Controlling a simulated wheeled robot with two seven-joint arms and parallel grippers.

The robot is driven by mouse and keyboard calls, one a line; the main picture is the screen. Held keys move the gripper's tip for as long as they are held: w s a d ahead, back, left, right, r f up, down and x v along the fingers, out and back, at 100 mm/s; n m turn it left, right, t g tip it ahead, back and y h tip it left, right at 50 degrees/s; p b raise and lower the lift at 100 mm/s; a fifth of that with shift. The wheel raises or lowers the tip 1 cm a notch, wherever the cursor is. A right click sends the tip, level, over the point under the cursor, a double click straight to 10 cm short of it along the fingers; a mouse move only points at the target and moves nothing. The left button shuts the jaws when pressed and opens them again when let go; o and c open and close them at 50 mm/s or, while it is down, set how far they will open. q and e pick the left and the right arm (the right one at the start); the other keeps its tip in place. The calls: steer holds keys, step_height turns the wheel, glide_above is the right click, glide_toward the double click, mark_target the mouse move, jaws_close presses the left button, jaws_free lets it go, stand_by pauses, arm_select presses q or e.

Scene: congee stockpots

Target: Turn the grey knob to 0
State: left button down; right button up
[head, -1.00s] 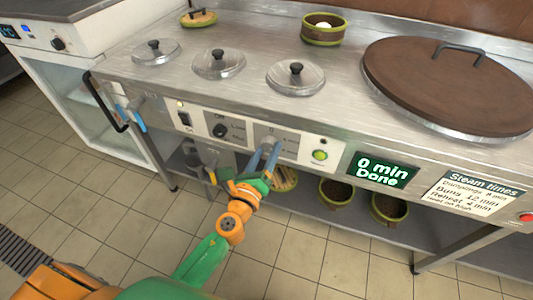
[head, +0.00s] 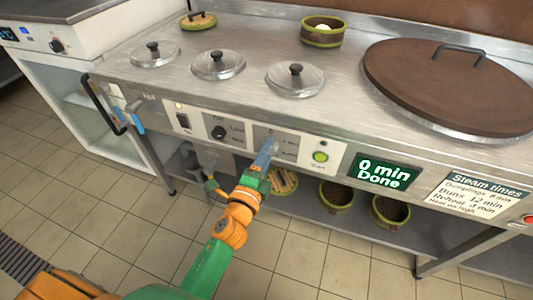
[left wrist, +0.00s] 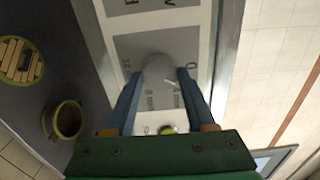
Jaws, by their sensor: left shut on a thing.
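The grey knob (left wrist: 158,68) shows between my left gripper's two blue fingers in the left wrist view. In the head view it is mostly covered by the fingers, in front of a grey dial plate (head: 289,143) with a 0 at its top. My left gripper (head: 267,151) is shut on the knob, with its fingers (left wrist: 156,85) on either side of it. Which mark the knob points to cannot be made out. My right gripper is not in view.
A black knob (head: 219,132) and a black switch (head: 183,121) sit left on the same panel. A green lit button (head: 320,157) and a display reading "0 min Done" (head: 382,172) are to the right. Brown pots (head: 336,194) stand on the shelf below.

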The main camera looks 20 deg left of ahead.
arm_select(q)
steer(key=shift+n+p, duration=0.55)
steer(key=shift+n, duration=2.35)
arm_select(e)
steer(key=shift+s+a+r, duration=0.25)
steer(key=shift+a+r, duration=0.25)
arm_select(q)
steer(key=shift+n, duration=0.3)
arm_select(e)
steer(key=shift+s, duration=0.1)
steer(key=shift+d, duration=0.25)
arm_select(q)
steer(key=shift+c, duration=1.2)
jaws_free()
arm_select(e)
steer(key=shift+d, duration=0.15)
arm_select(q)
steer(key=shift+s, duration=0.1)
steer(key=s, duration=0.7)
steer(key=shift+a+p, duration=0.15)
steer(key=shift+p, duration=0.2)
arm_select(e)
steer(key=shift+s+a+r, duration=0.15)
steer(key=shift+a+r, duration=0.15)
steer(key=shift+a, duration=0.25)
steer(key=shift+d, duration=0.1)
